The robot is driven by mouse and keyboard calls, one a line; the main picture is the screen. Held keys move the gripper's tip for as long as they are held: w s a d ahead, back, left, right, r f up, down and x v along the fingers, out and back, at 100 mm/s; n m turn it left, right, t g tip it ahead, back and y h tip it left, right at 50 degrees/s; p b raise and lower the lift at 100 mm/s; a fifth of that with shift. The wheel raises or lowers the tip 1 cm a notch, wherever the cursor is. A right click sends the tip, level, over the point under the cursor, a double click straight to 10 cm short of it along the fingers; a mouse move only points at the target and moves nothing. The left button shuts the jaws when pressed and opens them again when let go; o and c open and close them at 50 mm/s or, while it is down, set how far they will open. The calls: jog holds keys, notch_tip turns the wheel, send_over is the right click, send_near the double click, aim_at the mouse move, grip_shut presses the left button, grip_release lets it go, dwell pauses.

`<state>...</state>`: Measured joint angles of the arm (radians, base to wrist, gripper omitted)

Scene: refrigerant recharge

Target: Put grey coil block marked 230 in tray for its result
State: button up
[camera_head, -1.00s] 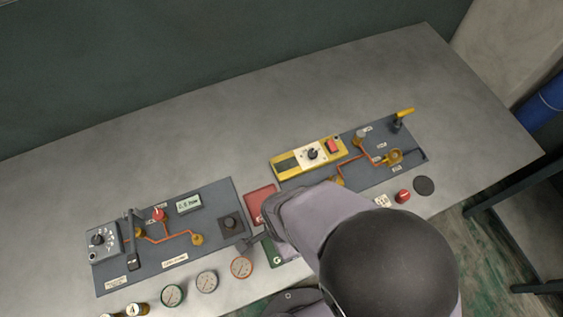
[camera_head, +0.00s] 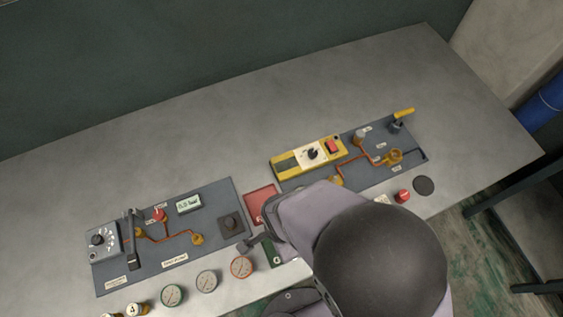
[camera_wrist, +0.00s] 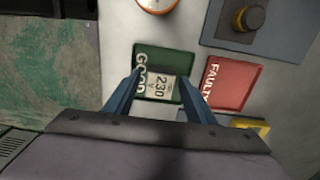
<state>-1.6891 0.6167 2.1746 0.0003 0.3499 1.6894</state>
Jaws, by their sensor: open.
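The grey coil block (camera_wrist: 156,88), with its pale label reading 230, lies in the green tray marked GOOD (camera_wrist: 181,110) in the wrist view. My gripper (camera_wrist: 162,76) is open, with one finger on each side of the block. No finger is seen pressing on it. The red tray marked FAULTY (camera_wrist: 232,78) is beside the green one and looks empty in the part that shows. My gripper (camera_head: 249,244) shows there at the green tray's left.
A dark panel (camera_head: 170,262) with a display, knob and red pipe lies left of the trays. Round gauges (camera_head: 207,281) stand along the table's front. A second panel (camera_head: 409,170) and a yellow box (camera_head: 290,160) lie right. The table's back is clear.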

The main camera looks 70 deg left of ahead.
notch_tip(320, 180, up, 12)
jog(key=b, duration=0.2)
jog(key=shift+r+b, duration=0.15)
jog(key=shift+b, duration=0.15)
dwell(0.3)
jog(key=w+d, duration=0.6)
jog(key=w, duration=0.5)
jog(key=w+d, duration=0.6)
jog(key=w, duration=0.6)
jog(key=w+d, duration=0.3)
jog(key=d, duration=1.8)
jog(key=shift+d+f, duration=0.2)
jog(key=shift+d, duration=0.1)
